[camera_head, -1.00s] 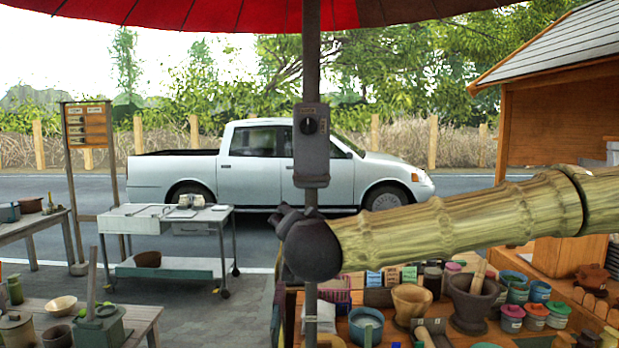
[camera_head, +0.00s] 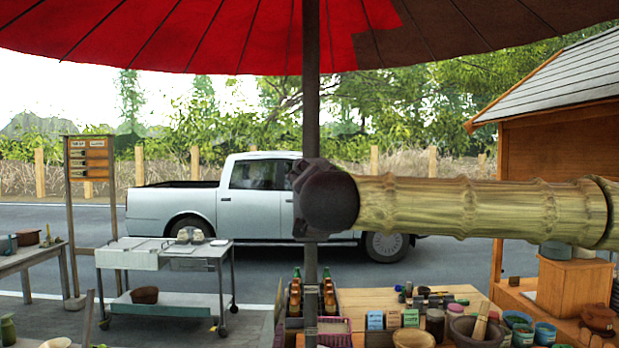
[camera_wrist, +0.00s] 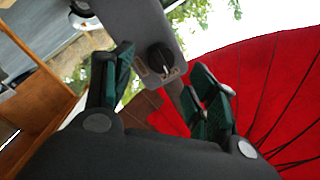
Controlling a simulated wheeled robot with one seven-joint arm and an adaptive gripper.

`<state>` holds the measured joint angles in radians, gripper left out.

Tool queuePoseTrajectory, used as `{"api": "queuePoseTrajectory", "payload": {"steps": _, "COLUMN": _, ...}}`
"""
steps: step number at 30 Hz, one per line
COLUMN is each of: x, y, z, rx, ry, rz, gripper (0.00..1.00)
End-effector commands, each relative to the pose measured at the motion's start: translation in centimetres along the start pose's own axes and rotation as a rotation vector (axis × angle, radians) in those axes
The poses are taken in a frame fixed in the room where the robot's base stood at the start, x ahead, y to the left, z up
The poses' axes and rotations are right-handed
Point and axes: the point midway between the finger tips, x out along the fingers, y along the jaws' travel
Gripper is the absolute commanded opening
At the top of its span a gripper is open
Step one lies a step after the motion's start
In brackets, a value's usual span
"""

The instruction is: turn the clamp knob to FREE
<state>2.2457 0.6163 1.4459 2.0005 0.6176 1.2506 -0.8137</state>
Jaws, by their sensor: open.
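The clamp knob (camera_wrist: 160,57) is dark and round, with a pale mark, on the grey clamp plate (camera_wrist: 137,20) in the wrist view. The labels beside it are too small to read, so its setting cannot be told. My gripper (camera_wrist: 163,66) is open, with one dark green padded finger on each side of the knob in the picture; whether either touches it I cannot tell. In the head view my dark wrist end (camera_head: 325,200) is in front of the umbrella pole (camera_head: 311,110) and hides the clamp, the knob and the fingertips.
The red umbrella canopy (camera_head: 220,35) spreads overhead. A stall table (camera_head: 440,303) with jars, bottles and bowls stands below my arm. A wooden roofed booth (camera_head: 555,150) is at right, a metal cart (camera_head: 130,257) at left. A pickup truck (camera_head: 255,200) is behind.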

Motion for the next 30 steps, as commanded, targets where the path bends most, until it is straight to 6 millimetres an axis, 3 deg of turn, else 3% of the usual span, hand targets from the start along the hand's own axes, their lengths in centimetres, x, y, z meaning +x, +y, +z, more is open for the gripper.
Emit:
{"api": "queuePoseTrajectory", "payload": {"steps": 12, "x": 4.4, "y": -0.1, "z": -0.1, "rx": 0.001, "ry": -0.001, "rz": 0.001, "gripper": 0.58}}
{"api": "queuePoseTrajectory", "payload": {"steps": 26, "x": 5.2, "y": 0.1, "z": 0.0, "rx": -0.001, "ry": 0.000, "rz": 0.001, "gripper": 0.58}}
{"api": "queuePoseTrajectory", "payload": {"steps": 27, "x": 5.2, "y": 0.1, "z": 0.0, "rx": -0.001, "ry": 0.000, "rz": 0.001, "gripper": 0.56}}
{"api": "queuePoseTrajectory", "payload": {"steps": 30, "x": 5.2, "y": 0.1, "z": 0.0, "rx": -0.001, "ry": 0.000, "rz": 0.001, "gripper": 0.38}}
